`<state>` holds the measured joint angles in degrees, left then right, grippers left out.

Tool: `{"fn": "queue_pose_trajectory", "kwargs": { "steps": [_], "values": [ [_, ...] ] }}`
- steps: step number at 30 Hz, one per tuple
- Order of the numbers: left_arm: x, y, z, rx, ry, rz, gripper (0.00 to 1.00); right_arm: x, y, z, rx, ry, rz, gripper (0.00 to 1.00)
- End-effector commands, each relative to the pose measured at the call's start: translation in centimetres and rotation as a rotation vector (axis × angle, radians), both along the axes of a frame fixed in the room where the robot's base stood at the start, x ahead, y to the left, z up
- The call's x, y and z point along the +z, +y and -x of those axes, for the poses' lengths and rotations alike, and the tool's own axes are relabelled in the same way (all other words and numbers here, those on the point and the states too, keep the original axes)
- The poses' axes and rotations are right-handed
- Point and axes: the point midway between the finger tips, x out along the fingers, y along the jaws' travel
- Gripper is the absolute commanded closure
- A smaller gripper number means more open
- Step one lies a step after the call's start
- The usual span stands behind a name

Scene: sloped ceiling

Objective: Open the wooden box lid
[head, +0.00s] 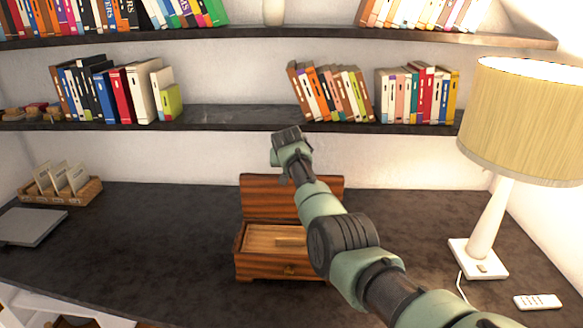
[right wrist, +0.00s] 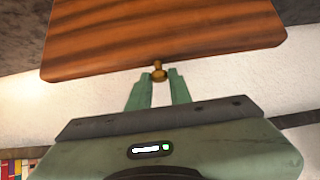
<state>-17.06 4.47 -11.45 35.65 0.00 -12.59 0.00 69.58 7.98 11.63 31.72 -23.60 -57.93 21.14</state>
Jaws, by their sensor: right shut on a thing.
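The wooden box (head: 262,268) stands on the dark desk in the head view, with reddish-brown striped wood. Its lid (head: 262,195) is raised and stands near upright at the back, so the pale inside shows. In the right wrist view the lid (right wrist: 160,35) fills the top, with a small brass knob (right wrist: 159,70) at its edge. My right gripper (right wrist: 158,82) is shut on this knob, one green finger on each side. In the head view my right arm crosses in front of the box's right part, and its fingers cannot be made out. My left gripper is not in view.
A lamp (head: 490,220) and a white remote (head: 537,301) are on the right of the desk. A wooden tray with cards (head: 70,190) and a grey flat item (head: 30,227) are on the left. Book shelves (head: 230,118) hang above the back. The desk left of the box is clear.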

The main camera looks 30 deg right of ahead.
Motion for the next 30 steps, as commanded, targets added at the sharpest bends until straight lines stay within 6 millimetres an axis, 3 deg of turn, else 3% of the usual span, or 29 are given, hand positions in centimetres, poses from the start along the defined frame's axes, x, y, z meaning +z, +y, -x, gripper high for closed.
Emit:
{"fn": "queue_pose_trajectory", "kwargs": {
  "steps": [12,13,15,30],
  "values": [
    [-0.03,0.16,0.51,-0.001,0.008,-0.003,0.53,0.16,0.02,-0.09,0.001,-0.005,0.001,1.00],
    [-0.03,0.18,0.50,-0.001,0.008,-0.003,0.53,0.16,0.02,-0.09,0.001,-0.005,0.001,0.75],
    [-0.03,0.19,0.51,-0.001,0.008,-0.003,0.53,0.14,0.02,-0.08,0.001,-0.005,0.000,0.59],
    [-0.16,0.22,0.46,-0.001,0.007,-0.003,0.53,0.53,0.29,0.33,0.000,-0.003,0.000,0.59]
  ]
}}
